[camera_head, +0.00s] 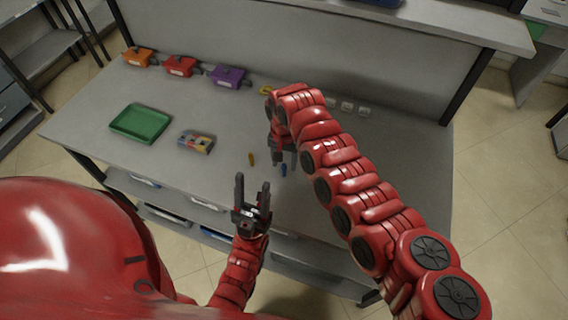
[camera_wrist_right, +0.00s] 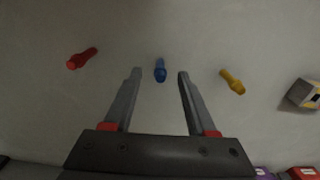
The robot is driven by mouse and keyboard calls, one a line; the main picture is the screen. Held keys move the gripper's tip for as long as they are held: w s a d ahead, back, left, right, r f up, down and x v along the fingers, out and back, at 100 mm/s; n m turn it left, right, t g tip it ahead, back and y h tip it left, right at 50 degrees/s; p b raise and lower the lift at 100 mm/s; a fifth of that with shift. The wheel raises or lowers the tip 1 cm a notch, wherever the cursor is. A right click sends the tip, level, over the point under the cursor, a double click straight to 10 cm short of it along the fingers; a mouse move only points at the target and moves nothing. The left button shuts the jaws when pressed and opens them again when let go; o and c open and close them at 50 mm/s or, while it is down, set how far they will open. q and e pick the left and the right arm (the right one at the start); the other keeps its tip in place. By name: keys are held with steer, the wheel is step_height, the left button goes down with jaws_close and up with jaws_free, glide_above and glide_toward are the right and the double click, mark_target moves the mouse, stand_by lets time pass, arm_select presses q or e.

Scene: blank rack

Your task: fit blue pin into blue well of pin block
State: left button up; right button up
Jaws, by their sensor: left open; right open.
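The blue pin (camera_head: 283,170) stands on the grey table just below my right gripper (camera_head: 284,157) in the head view. In the right wrist view the blue pin (camera_wrist_right: 160,70) lies between the tips of the two open fingers (camera_wrist_right: 160,73), with a gap on each side. The pin block (camera_head: 196,141), with coloured parts on top, sits left of the pins; its edge shows at the right of the wrist view (camera_wrist_right: 304,94). Its blue well cannot be told clearly. My left gripper (camera_head: 253,182) is open and empty near the table's front edge.
A yellow pin (camera_head: 251,159) stands left of the blue one. A red pin (camera_wrist_right: 82,58) shows only in the wrist view. A green tray (camera_head: 141,123) lies at left.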

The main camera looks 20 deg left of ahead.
steer(key=shift+f, duration=0.75)
jaws_close()
steer(key=shift+r, duration=0.15)
